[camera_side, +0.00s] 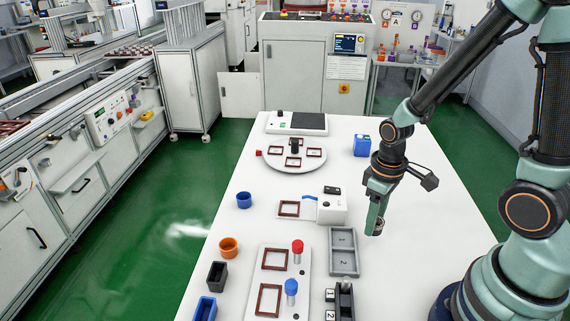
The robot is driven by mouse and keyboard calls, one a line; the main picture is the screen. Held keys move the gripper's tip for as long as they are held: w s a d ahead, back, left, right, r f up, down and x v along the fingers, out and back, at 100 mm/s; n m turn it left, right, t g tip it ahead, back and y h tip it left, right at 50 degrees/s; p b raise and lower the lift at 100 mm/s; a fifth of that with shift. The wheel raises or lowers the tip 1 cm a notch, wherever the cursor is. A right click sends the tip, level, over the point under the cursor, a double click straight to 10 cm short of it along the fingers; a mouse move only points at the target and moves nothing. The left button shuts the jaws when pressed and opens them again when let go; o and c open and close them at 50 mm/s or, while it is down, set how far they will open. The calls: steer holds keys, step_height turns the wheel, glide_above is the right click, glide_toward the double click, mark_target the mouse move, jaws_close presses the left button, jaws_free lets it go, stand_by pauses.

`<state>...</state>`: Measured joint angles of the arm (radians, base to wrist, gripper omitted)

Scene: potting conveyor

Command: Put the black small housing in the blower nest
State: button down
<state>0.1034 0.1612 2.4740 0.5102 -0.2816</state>
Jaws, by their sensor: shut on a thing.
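My gripper (376,223) hangs over the white table, right of the blower and apart from it, with its fingers pointing down. It is shut on a small dark piece (380,226) at the fingertips, which looks like the black small housing; the fingers hide most of it. The blower is a white box (332,208) with a blue hose running left. The blower nest is a brown rectangular frame (280,209) on a white plate left of that box, and it looks empty.
A grey two-part tray (333,252) lies between gripper and front fixture plate (256,262). A black open box (217,275), orange cup (228,247), blue cup (244,200) and blue open box (205,309) line the left edge. A round turntable (273,164) and blue block (362,146) stand farther back.

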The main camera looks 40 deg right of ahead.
steer(key=shift+f, duration=1.9)
steer(key=shift+f, duration=0.1)
steer(key=shift+c, duration=1.8)
jaws_free()
step_height(320, 180, up, 23)
steer(key=w+a+m+t, duration=0.1)
steer(key=a+t, duration=0.1)
steer(key=t, duration=0.3)
steer(key=shift+w+a+r+m, duration=0.2)
steer(key=shift+w+a+m, duration=0.1)
steer(key=shift+m, duration=0.1)
steer(key=shift+a+r+t, duration=0.1)
steer(key=shift+r+t, duration=0.2)
steer(key=shift+r, duration=0.1)
steer(key=shift+c, duration=1.2)
